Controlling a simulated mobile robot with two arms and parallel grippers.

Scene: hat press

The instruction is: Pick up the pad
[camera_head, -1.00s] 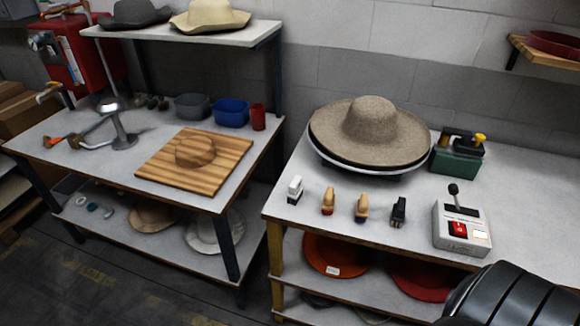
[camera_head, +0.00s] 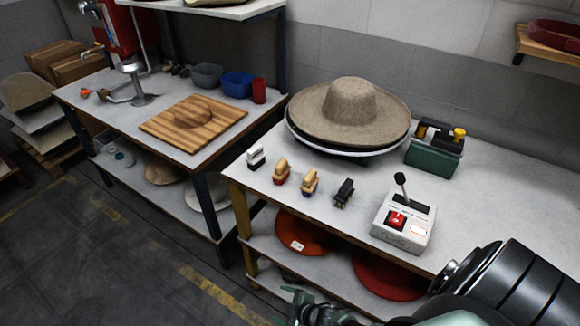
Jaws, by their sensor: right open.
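Several small handled pieces stand in a row along the front of the right table; I cannot tell which of them is the pad. From left to right they are a white and black one (camera_head: 257,157), a wooden one with a red base (camera_head: 281,171), a wooden one with a dark blue base (camera_head: 310,183) and a black one (camera_head: 344,193). My right gripper (camera_head: 303,302) shows partly at the bottom edge, open, in front of the table and apart from the row. My left gripper is out of view.
A tan straw hat (camera_head: 348,112) sits on a round form behind the row. A control box (camera_head: 404,220) with a lever stands to the right, a green box (camera_head: 434,158) behind it. An orange hat (camera_head: 305,233) lies on the shelf below. The table's right part is clear.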

